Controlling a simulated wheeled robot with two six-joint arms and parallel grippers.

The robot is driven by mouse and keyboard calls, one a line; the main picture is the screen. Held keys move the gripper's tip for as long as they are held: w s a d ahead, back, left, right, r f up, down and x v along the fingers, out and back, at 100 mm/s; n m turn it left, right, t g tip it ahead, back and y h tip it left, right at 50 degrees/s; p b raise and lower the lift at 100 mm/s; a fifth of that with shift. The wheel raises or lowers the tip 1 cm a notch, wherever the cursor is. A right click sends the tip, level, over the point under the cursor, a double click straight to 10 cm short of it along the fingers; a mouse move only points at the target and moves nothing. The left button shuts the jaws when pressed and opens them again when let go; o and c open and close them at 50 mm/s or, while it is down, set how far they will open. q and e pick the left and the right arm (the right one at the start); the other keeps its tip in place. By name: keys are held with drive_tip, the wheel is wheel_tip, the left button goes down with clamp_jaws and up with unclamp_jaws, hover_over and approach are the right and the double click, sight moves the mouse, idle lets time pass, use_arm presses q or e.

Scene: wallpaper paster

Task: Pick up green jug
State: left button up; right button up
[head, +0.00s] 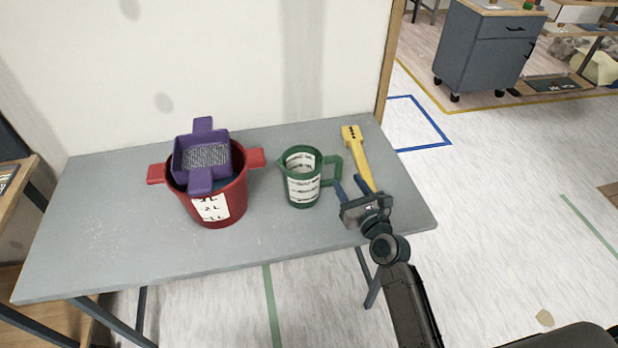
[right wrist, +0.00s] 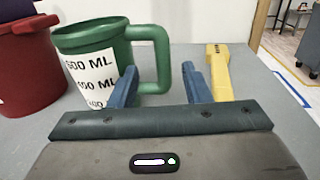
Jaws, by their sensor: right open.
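The green jug (head: 303,178) stands upright on the grey table, with a white measuring label on its side and its handle (head: 331,170) pointing right. It also shows in the right wrist view (right wrist: 92,62), with its handle (right wrist: 160,60) just beyond my fingers. My right gripper (head: 350,187) is open and empty, just to the right of and in front of the handle. In the right wrist view its two blue fingers (right wrist: 158,86) point toward the handle, the left one overlapping the handle's lower part. I cannot tell if they touch. My left gripper is not in view.
A red bucket (head: 233,196) with a purple sieve (head: 220,178) in it stands left of the jug on the grey table (head: 120,235). A yellow tool (head: 356,155) lies close right of the handle. The table's front left is clear.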

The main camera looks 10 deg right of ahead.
sight(341, 169)
drive_tip(key=w, duration=0.5)
drive_tip(key=w+a, duration=0.1)
drive_tip(key=w, duration=0.1)
drive_tip(key=shift+w, duration=0.25)
drive_tip(key=shift+s, duration=0.1)
drive_tip(key=shift+c, duration=0.6)
clamp_jaws()
